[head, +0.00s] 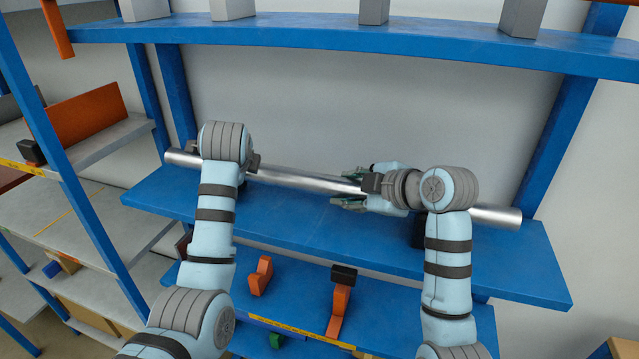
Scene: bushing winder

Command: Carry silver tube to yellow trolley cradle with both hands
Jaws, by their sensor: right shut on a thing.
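The silver tube (300,179) runs across the picture from left to right, its right end a little lower, above the blue shelf (300,213). I cannot tell whether it touches the shelf. My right gripper (349,190) is shut on the tube near its middle, with fingers above and below it. My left arm's wrist covers the tube near its left end. Only dark bits of my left gripper (254,163) show beside the wrist, so its jaws are hidden. I cannot make out a yellow trolley cradle.
An upper blue shelf (300,36) with grey blocks is above the tube. Blue posts (562,140) stand at both sides. Orange brackets (261,276) sit on a lower shelf in front. A grey rack with an orange panel (85,115) is at the left.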

